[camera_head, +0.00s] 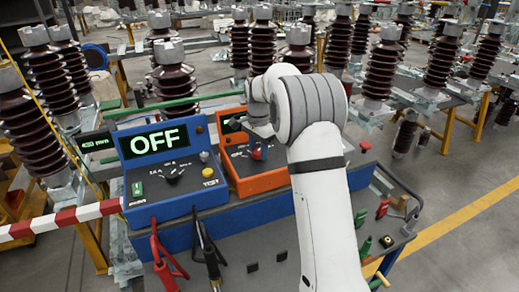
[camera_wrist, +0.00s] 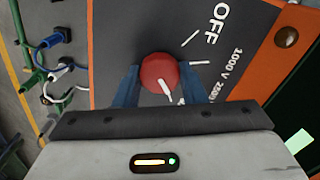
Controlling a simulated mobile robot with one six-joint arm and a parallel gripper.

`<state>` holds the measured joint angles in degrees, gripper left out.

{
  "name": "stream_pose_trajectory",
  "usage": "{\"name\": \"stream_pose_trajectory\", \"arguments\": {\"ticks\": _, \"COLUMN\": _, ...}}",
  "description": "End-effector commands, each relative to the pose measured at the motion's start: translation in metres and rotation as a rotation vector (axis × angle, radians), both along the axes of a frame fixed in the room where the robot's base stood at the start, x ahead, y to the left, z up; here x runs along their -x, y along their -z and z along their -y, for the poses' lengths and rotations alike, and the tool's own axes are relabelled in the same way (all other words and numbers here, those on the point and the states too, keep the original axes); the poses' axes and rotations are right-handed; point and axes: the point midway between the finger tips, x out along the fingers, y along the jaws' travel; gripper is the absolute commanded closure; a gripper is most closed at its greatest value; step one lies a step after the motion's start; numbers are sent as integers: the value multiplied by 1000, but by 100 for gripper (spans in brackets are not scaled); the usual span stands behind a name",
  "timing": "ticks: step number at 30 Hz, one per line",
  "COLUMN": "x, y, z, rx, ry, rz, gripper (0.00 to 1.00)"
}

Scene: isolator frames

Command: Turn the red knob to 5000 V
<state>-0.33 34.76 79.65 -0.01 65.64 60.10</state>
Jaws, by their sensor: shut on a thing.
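The red knob (camera_wrist: 158,69) is on the grey front panel of the orange instrument (camera_wrist: 274,58) in the wrist view. Its white pointer slants down and slightly right, towards my gripper's body, away from the OFF and 1000 V ticks. A 2500 V label is partly cut off by my gripper; no 5000 V label is visible. My gripper (camera_wrist: 159,86) has one blue finger on each side of the knob and is shut on it.
A blue instrument (camera_head: 175,198) with a display reading OFF stands left of the orange one on the cart (camera_head: 290,246). Red and black clamps (camera_head: 167,260) hang at its front. Tall brown insulators (camera_head: 382,68) stand behind. Cables (camera_wrist: 50,62) lie at left in the wrist view.

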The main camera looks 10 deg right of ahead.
Motion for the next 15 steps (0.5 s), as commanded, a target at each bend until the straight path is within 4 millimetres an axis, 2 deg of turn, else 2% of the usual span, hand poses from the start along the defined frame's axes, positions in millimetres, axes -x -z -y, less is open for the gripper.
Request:
{"name": "stream_pose_trajectory", "arguments": {"ticks": 6, "x": -1, "y": -2, "z": 0, "rx": 0, "ry": 116, "rz": 8, "gripper": 86}}
{"name": "stream_pose_trajectory", "arguments": {"ticks": 15, "x": -2, "y": -3, "z": 0, "rx": -1, "ry": 190, "rz": 8, "gripper": 86}}
